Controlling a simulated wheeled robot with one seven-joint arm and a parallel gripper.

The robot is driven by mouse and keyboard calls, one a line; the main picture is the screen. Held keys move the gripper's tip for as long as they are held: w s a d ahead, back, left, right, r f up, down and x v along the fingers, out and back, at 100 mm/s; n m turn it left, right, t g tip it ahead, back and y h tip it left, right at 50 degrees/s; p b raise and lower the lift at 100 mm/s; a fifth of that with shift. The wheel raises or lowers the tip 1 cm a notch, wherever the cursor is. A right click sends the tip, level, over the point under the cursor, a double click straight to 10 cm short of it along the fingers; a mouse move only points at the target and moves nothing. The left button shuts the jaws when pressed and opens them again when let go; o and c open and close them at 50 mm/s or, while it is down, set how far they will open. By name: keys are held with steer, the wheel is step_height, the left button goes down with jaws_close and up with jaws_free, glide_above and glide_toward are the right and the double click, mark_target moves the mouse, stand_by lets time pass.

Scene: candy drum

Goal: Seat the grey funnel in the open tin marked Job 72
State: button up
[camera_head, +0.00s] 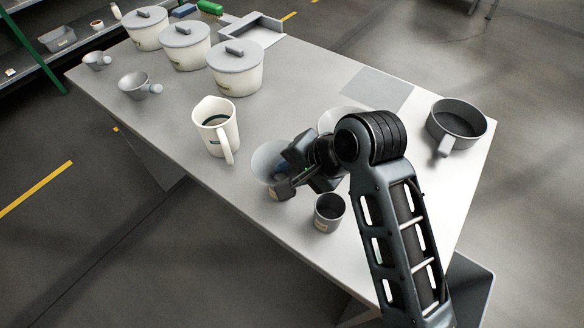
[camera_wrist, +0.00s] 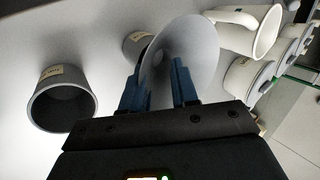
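The grey funnel (camera_head: 264,158) is a wide pale cone at the front edge of the table, beside the fingers of my gripper (camera_head: 286,178). In the wrist view the funnel (camera_wrist: 198,50) fills the space around the blue fingertips of my gripper (camera_wrist: 158,80). The fingers stand apart with part of the funnel between them; whether they press on it is unclear. A labelled grey tin (camera_wrist: 133,41) is partly hidden behind the funnel. Another labelled open tin (camera_head: 329,212) stands to the right and shows in the wrist view (camera_wrist: 62,100). I cannot read either label. Whether the funnel touches a tin is hidden.
A cream jug (camera_head: 215,125) stands behind the funnel. Lidded pots (camera_head: 235,75) and small grey cups (camera_head: 133,86) are at the far left. A dark pan (camera_head: 458,122) is at right. A pale round item (camera_head: 338,115) is half hidden by my arm. The mid-table is clear.

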steer(key=shift+s+d+f, duration=0.1)
steer(key=shift+s+f, duration=0.1)
steer(key=shift+f, duration=0.25)
steer(key=shift+s+d+r, duration=0.1)
steer(key=shift+d+r, duration=0.15)
steer(key=shift+r, duration=0.15)
steer(key=v, duration=0.7)
steer(key=shift+a+r, duration=0.2)
steer(key=shift+r, duration=0.15)
